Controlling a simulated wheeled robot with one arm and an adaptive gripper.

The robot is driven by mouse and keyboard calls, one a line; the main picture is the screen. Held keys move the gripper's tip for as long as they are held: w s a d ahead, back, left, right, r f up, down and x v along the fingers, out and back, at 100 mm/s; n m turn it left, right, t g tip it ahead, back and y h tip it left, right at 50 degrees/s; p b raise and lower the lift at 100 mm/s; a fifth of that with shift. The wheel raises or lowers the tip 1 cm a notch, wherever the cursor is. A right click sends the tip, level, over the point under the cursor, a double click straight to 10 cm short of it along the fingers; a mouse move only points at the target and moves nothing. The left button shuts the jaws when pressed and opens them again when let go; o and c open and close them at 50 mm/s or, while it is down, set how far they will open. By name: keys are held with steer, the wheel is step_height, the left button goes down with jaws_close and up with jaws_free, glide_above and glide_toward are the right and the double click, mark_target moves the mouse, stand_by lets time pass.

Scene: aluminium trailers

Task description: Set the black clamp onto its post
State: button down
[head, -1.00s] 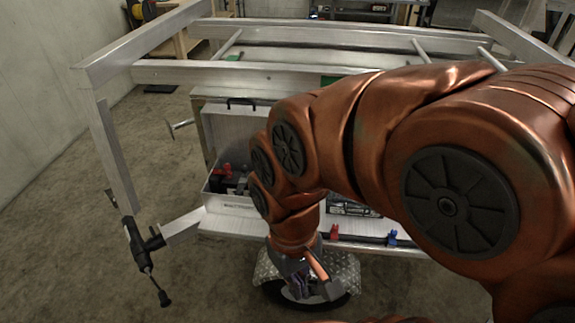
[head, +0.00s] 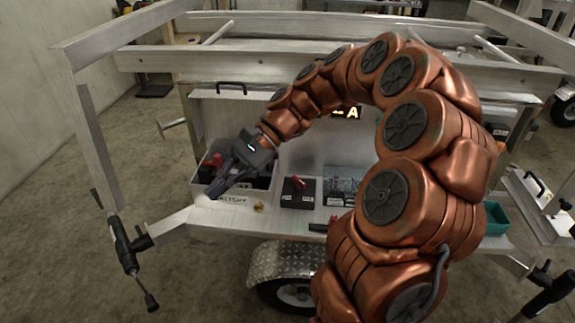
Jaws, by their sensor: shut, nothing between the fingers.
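My gripper (head: 222,184) is shut and empty, pointing down and left over the front of the open bin marked BATTERY (head: 232,199). Inside the bin, a red clamp (head: 212,161) shows at the left, just beyond the fingers, with dark parts around it. The black clamp cannot be told apart there; my gripper and wrist cover much of the bin. The post is not clearly visible either. Whether the fingers touch anything in the bin cannot be told.
A black box with a red handle (head: 298,192) stands right of the bin. A clear-topped case (head: 341,188) and a teal tray (head: 495,217) lie further right. The aluminium trailer frame (head: 300,58) rises behind. A black-handled jack (head: 128,250) stands front left.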

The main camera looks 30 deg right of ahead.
steer(key=w+d+f+m+t+y+b, duration=0.25)
steer(key=w+d+m, duration=0.3)
steer(key=d, duration=0.45)
steer(key=d+f+m+t+b, duration=0.1)
steer(key=d+f+m+t, duration=0.2)
steer(key=d, duration=0.6)
steer(key=d+f+m+t+b, duration=0.2)
steer(key=d+f+m+t, duration=0.2)
steer(key=d, duration=0.5)
steer(key=d+f+m+t+h+b, duration=0.1)
steer(key=d+f+m+t, duration=0.2)
steer(key=d+f, duration=0.3)
steer(key=shift+d+m+t+b, duration=0.35)
steer(key=shift+d+t, duration=0.4)
steer(key=shift+d, duration=0.75)
steer(key=shift+w+a, duration=0.1)
steer(key=x, duration=1.4)
steer(key=shift+w+a+r+h+p, duration=0.1)
steer(key=shift+r+h+p, duration=0.1)
steer(key=shift+h+p, duration=0.3)
